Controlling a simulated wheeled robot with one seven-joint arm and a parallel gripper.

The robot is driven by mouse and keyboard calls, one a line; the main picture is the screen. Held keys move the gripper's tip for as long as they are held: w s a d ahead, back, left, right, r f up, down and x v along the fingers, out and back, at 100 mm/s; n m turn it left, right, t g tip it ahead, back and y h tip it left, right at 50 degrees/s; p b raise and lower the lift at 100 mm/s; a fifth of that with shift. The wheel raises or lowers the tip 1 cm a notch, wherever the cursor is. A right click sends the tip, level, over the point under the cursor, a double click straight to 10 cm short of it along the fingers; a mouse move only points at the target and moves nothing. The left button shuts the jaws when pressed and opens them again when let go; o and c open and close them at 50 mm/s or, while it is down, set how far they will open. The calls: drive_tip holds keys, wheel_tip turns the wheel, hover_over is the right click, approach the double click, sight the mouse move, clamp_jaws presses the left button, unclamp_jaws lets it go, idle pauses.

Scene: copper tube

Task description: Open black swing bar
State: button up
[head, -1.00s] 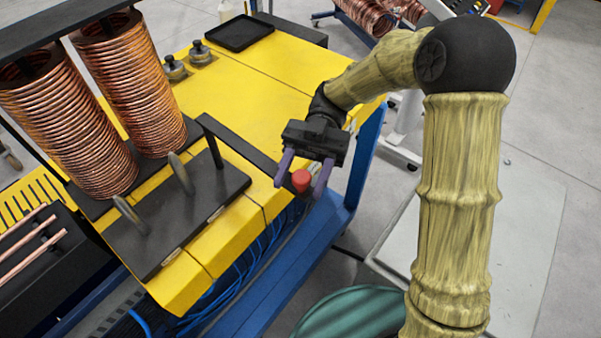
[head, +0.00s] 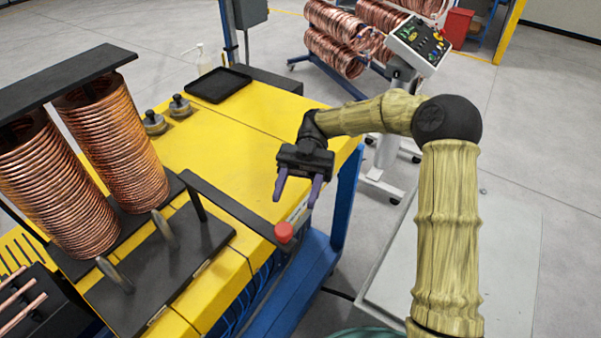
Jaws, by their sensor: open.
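A black bar (head: 230,206) runs from a short black post at the left, over the front edge of the yellow bench, toward a red knob (head: 284,232) at its right end. I take this for the black swing bar. My gripper (head: 297,194) is open and empty, with its two purple fingers pointing down toward the front of the picture. It is above the right part of the bench, over and slightly right of the knob in the picture. A gap shows between the fingertips and the knob, and nothing is between the fingers.
Two copper coils (head: 110,140) stand at the left under a second black bar (head: 65,80). A black plate (head: 185,262) with two upright grey discs lies in front. A black tray (head: 218,85) and two metal knobs sit behind on the yellow bench top (head: 240,130).

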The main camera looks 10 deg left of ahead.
drive_tip(key=shift+w+d+p, duration=0.15)
drive_tip(key=shift+w+p, duration=0.15)
drive_tip(key=shift+w, duration=0.6)
drive_tip(key=shift+w+d+p, duration=0.1)
drive_tip(key=shift+w+p, duration=0.15)
drive_tip(key=shift+w, duration=0.6)
drive_tip(key=shift+s+a, duration=0.1)
drive_tip(key=shift+a, duration=0.05)
